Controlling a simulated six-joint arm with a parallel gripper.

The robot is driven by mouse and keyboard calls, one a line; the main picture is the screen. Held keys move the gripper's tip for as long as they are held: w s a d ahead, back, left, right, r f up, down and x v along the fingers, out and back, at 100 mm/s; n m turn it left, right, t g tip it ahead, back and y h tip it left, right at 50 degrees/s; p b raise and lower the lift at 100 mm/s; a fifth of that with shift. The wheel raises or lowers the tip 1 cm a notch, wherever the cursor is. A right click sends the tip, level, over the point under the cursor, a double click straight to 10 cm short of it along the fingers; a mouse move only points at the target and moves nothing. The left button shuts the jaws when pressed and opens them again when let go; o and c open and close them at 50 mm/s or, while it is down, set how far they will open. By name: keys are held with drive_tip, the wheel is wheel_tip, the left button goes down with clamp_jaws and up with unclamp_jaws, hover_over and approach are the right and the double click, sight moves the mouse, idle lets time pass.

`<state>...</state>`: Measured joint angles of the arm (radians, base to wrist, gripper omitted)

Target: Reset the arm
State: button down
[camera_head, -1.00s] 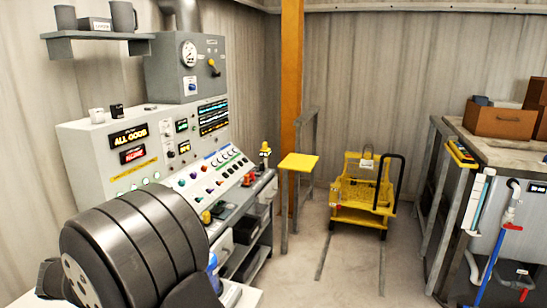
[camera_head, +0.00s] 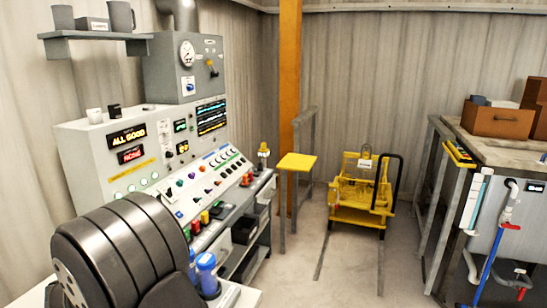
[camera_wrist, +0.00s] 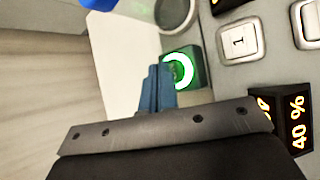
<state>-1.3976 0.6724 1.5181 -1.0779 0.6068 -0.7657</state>
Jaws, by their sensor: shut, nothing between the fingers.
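My gripper (camera_wrist: 160,88) shows in the wrist view as two blue fingers pressed together, shut and empty. Its tips are beside a green-lit button (camera_wrist: 182,69) with a white ring. I cannot tell whether they touch it. In the head view my thick dark arm fills the lower left, and my gripper is hidden there.
A control console (camera_head: 100,160) with buttons and displays stands behind my arm. Blue-topped containers (camera_head: 206,263) are close to my arm. A yellow cart (camera_head: 360,205) stands on the floor beyond. A bench (camera_head: 500,150) is at right. The floor between is mostly open.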

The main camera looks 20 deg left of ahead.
drive_tip(key=shift+f, duration=0.4)
drive_tip(key=shift+r, duration=5)
drive_tip(key=w+d+r+m+g+h, duration=0.1)
drive_tip(key=w+d+r+g+h, duration=0.15)
drive_tip(key=w+d, duration=0.3)
wheel_tip(320, 180, up, 9)
drive_tip(key=d+n+g+y, duration=0.1)
drive_tip(key=d+n+g, duration=0.2)
drive_tip(key=g, duration=0.4)
drive_tip(key=shift+w+x, duration=0.15)
drive_tip(key=shift+x, duration=1.05)
drive_tip(key=shift+w+x, duration=0.2)
drive_tip(key=shift+x, duration=1.05)
drive_tip(key=shift+a, duration=0.15)
